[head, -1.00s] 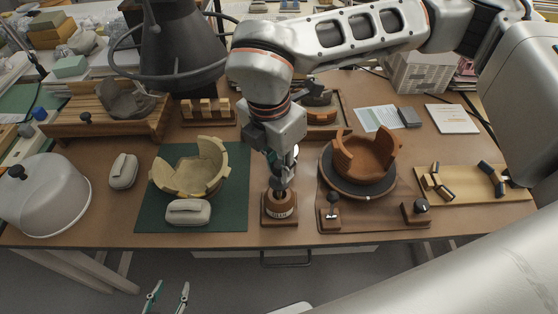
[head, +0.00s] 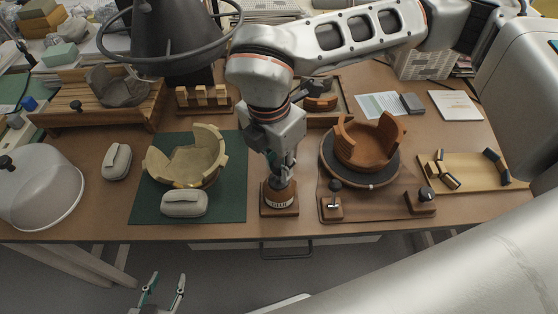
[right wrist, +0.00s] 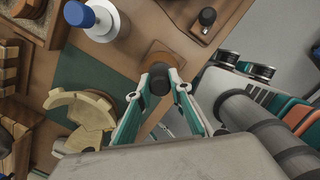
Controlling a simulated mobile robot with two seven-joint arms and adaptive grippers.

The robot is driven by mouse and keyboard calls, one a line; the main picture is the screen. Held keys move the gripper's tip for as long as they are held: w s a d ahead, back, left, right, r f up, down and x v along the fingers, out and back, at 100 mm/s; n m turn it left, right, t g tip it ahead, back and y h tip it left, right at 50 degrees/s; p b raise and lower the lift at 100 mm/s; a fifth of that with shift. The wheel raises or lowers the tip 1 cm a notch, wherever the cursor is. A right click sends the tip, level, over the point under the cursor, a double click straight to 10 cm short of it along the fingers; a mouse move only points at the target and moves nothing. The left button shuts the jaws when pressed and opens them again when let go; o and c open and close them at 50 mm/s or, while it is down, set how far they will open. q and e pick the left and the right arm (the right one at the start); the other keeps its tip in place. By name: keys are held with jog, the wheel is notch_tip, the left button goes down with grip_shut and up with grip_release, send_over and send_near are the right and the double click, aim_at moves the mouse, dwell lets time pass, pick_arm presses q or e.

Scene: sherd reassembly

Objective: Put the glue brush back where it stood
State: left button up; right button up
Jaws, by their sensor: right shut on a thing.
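The glue pot (head: 279,198), a brown round pot labelled GLUE on a square wooden base, stands at the front of the table, right of the green mat. My right gripper (head: 281,176) is directly above it, pointing down, fingers close to its mouth. In the right wrist view the right gripper (right wrist: 161,86) is shut on the dark-ended glue brush (right wrist: 159,74), over the wooden base (right wrist: 165,54). The brush's lower end is hidden, so I cannot tell how deep it sits. My left gripper (head: 163,290) is open and empty below the table's front edge.
The cream bowl (head: 188,160) and a grey pad (head: 184,203) are on the green mat (head: 232,190), left of the pot. A blue-topped white object (right wrist: 90,20) stands behind the pot.

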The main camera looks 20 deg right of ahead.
jog(key=shift+f, duration=0.3)
dwell(1.0)
jog(key=o, duration=0.9)
jog(key=shift+r, duration=0.1)
jog(key=r, duration=0.4)
jog(key=a+r, duration=0.1)
jog(key=r, duration=0.6)
jog(key=shift+s+a+r, duration=0.2)
jog(key=shift+s+r, duration=0.15)
